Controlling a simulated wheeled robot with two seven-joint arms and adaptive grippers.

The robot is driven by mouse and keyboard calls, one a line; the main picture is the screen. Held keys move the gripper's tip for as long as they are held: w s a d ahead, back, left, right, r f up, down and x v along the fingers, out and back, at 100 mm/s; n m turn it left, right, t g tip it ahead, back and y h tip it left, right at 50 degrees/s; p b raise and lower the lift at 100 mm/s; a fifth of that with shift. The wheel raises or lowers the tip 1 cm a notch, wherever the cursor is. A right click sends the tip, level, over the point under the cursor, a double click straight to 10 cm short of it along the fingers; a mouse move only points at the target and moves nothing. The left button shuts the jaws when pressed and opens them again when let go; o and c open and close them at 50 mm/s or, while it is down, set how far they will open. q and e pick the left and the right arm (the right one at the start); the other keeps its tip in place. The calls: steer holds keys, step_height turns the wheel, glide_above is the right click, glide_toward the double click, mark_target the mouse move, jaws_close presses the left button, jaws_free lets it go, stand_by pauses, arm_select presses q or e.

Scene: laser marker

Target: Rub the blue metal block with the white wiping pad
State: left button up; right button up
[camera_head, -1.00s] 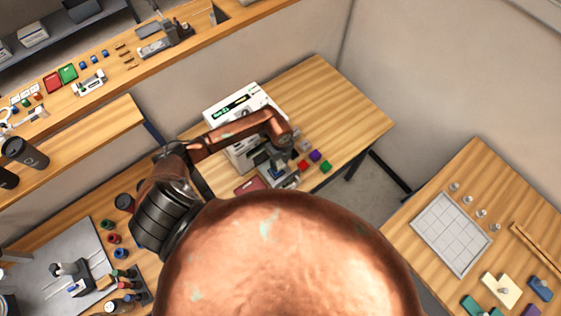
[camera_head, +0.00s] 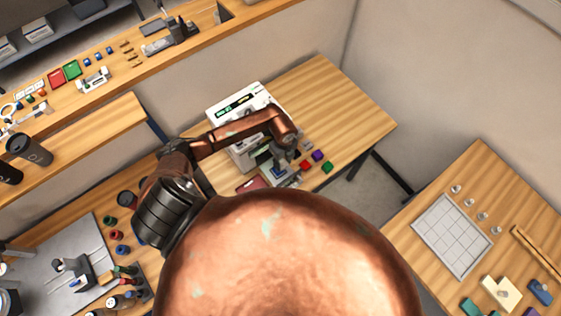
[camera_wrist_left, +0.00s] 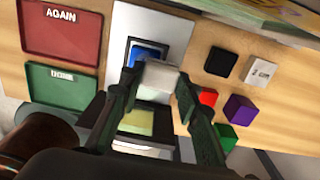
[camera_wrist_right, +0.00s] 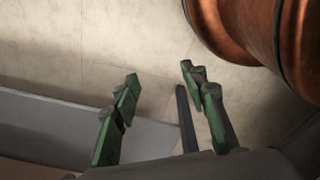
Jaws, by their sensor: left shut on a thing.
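The white wiping pad (camera_wrist_left: 158,80) is a small pale block between the fingers of my left gripper (camera_wrist_left: 157,84) in the left wrist view. The gripper is shut on it. The blue metal block (camera_wrist_left: 146,55) sits in a dark square recess on a pale plate, just beyond the pad. The pad overlaps its lower edge in the picture; I cannot tell whether they touch. In the head view the blue block (camera_head: 278,170) shows small beneath my left arm. My right gripper (camera_wrist_right: 160,78) is open and empty in the right wrist view, away from the bench.
A red AGAIN plate (camera_wrist_left: 61,31) and a green plate (camera_wrist_left: 59,91) lie left of the recess. Black, white, red, purple (camera_wrist_left: 240,109) and green cubes stand to its right. The white marker machine (camera_head: 240,104) stands behind my left arm. Bare wood (camera_head: 340,105) lies to the right.

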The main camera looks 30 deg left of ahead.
mark_target(282, 163)
arm_select(q)
steer(key=r, duration=0.1)
steer(key=r+p, duration=0.1)
steer(key=r, duration=0.1)
steer(key=r+p, duration=0.1)
steer(key=shift+s+a+r, duration=0.15)
steer(key=shift+s+a, duration=0.05)
steer(key=shift+a, duration=0.05)
steer(key=shift+r+p, duration=0.35)
steer(key=shift+p, duration=0.05)
steer(key=shift+r+p, duration=0.3)
steer(key=shift+r, duration=0.1)
steer(key=shift+r+p, duration=0.6)
steer(key=shift+r, duration=0.2)
arm_select(e)
steer(key=r, duration=0.2)
steer(key=s+r, duration=0.1)
steer(key=r, duration=0.2)
steer(key=shift+a, duration=0.2)
